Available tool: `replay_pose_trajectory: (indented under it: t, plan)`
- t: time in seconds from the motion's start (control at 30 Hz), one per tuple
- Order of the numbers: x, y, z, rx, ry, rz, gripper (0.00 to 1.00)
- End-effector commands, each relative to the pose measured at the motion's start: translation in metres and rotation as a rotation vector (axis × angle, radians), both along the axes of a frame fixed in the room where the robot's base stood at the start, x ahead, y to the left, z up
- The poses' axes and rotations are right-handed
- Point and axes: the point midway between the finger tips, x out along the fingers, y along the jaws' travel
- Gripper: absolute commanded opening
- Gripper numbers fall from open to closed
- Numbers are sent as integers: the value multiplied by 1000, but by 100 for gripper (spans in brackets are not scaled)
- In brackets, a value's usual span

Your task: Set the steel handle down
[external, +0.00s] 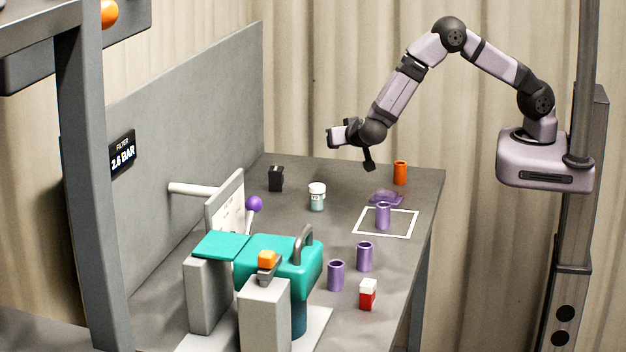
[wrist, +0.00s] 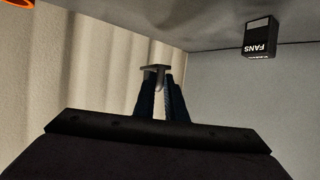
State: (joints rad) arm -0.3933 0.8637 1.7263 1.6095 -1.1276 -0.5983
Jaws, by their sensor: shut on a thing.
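My gripper (external: 334,137) is raised well above the grey table, pointing left and roughly level in the external view. In the wrist view its two dark fingers (wrist: 160,97) are shut on the steel handle (wrist: 154,69), a small grey piece with a short crossbar at its tip. The handle is off the table. Its lower part is hidden between the fingers, and its outline is hard to make out in the external view.
A white-outlined square (external: 364,235) holds a purple tube (external: 383,216). Nearby stand an orange tube (external: 400,173), a lidded jar (external: 317,197) and a black FANS box (external: 276,179), also in the wrist view (wrist: 261,37). A teal machine (external: 270,262) and grey panel (external: 190,125) stand left.

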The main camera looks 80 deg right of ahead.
Motion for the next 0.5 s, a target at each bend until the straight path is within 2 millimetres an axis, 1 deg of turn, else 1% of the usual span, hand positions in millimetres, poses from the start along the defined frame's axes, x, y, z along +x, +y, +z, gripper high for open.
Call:
replay_pose_trajectory:
  t: [0.07,0.17,0.27,0.3,0.37,0.4,0.47,0.5]
  plan:
    - [2,16,-2,3,-4,29,0]
    - [6,44,4,7,-8,78,0]
    - [5,82,12,11,-12,146,0]
    - [4,98,18,13,-13,187,0]
    - [5,123,30,15,-16,276,0]
    - [7,140,38,16,-17,349,0]
    - [11,167,48,17,-16,467,0]
    - [13,186,53,18,-14,550,0]
